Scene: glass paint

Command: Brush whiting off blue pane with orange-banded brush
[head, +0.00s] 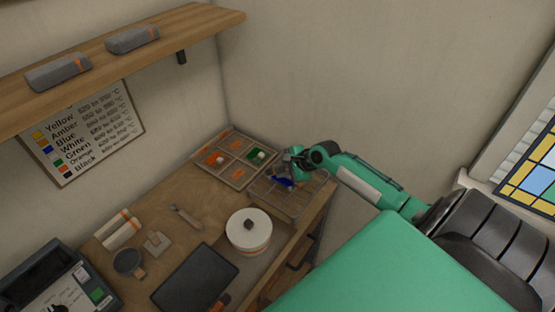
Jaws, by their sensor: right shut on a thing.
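My right gripper (289,169) is over the wire rack (296,206) at the bench's far end, small in view and partly hiding what is under it. It is shut, with the dark blue pane (282,182) at its fingertips. The pane looks tilted; whether it touches the rack I cannot tell. Any whiting on it is too small to make out. My left gripper is out of view.
A compartment tray (238,170) with orange and green pieces adjoins the rack. A white lidded pot (248,231), a dark slab (196,278), a dark cup (128,262) and a device (60,285) stand nearer. A wooden shelf (150,45) hangs above.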

